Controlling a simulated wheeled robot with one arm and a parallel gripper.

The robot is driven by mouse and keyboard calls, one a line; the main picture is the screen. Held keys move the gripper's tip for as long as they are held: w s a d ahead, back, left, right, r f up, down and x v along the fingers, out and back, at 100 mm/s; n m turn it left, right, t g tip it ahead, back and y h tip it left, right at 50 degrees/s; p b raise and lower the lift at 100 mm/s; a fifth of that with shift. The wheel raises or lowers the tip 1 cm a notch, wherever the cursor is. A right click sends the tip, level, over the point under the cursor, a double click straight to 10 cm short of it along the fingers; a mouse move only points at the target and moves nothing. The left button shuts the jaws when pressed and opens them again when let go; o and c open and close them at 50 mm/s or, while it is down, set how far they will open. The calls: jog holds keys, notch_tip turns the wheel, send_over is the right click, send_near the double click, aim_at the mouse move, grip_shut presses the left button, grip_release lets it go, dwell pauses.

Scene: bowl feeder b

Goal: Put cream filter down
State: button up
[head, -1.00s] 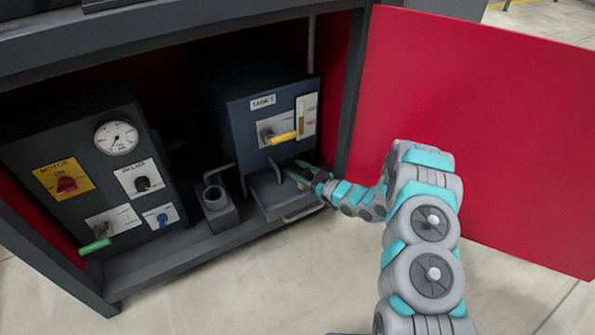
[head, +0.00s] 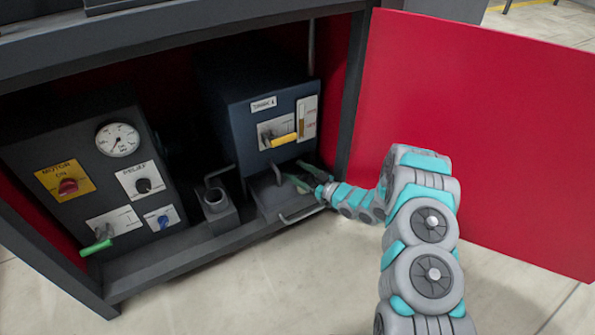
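I see no cream-coloured filter in the head view. My gripper (head: 306,178) is low inside the open cabinet, at the right front of the blue-grey tank unit. Its two green fingers look spread apart, with nothing visible between them. They are above or beside the right side of a dark tray (head: 272,203) under the tank. At this size I cannot tell whether they touch it. A dark open-topped cup-like holder (head: 216,202) stands just left of the tray and looks empty, though its inside is dark.
The tank unit (head: 240,125) has a yellow-handled lever (head: 284,139). A control panel (head: 118,175) with a gauge, knobs and a green-handled lever (head: 97,247) stands at left. The red door (head: 480,130) is open at right. A handle (head: 300,214) fronts the tray. The floor in front is clear.

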jog(key=shift+o, duration=0.5)
jog(key=shift+s+f, duration=0.25)
jog(key=shift+f, duration=0.8)
jog(key=shift+s, duration=0.1)
jog(key=shift+r, duration=0.3)
jog(key=r+p+v, duration=0.1)
jog(key=v, duration=1)
jog(key=shift+d+r+p, duration=0.3)
jog(key=shift+d+r, duration=0.1)
jog(key=shift+d, duration=0.05)
